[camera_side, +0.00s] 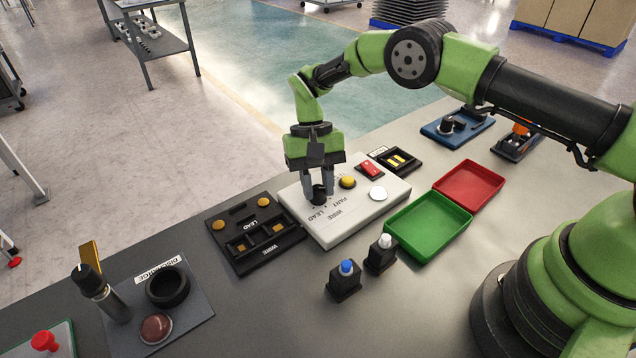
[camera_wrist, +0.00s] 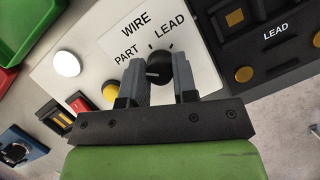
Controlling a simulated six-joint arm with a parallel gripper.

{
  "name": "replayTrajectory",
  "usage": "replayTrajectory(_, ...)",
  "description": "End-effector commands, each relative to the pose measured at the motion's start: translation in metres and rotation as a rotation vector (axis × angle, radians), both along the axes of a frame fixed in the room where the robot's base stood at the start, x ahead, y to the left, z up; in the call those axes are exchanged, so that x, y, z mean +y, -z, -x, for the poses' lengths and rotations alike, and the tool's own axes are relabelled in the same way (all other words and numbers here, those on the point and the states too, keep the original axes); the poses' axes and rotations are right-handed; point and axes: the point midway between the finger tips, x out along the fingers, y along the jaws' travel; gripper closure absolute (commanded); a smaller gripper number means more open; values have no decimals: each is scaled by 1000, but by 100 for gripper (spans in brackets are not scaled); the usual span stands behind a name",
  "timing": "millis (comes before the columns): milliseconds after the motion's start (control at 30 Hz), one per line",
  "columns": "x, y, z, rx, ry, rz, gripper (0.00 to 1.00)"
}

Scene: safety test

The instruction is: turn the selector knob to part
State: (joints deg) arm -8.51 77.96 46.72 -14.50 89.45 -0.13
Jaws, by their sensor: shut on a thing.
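The selector knob (camera_side: 318,195) is small, round and black, on top of a white box (camera_side: 372,207) marked WIRE, PART and LEAD. My gripper (camera_side: 319,187) points down at it and is shut on it, one finger on each side. In the wrist view the knob (camera_wrist: 158,65) shows between the fingertips of my gripper (camera_wrist: 160,72). A pale line on the knob points left, towards the side of the PART label (camera_wrist: 127,54). The fingers hide part of the knob's rim, so its exact setting is hard to tell.
The box also has a yellow button (camera_side: 348,182), a white disc (camera_side: 378,194) and a red switch (camera_side: 370,169). A black fixture (camera_side: 240,221) marked LEAD and WIRE stands close on the left. Green (camera_side: 430,222) and red (camera_side: 470,184) trays lie to the right. Two button posts (camera_side: 345,283) stand in front.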

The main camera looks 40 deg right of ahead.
Motion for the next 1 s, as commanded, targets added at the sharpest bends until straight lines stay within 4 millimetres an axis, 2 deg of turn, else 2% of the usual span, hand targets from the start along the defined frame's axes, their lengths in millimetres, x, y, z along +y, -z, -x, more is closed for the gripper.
replayTrajectory(300, 1, -1, 0, 1, -125, 1, 97)
replayTrajectory(867, 1, -1, 0, 3, -151, -1, 97)
replayTrajectory(900, 1, -1, 0, 3, -151, -1, 64)
replayTrajectory(967, 1, -1, 0, 3, -151, -1, 50)
replayTrajectory(1000, 1, -1, 0, 3, -151, -1, 48)
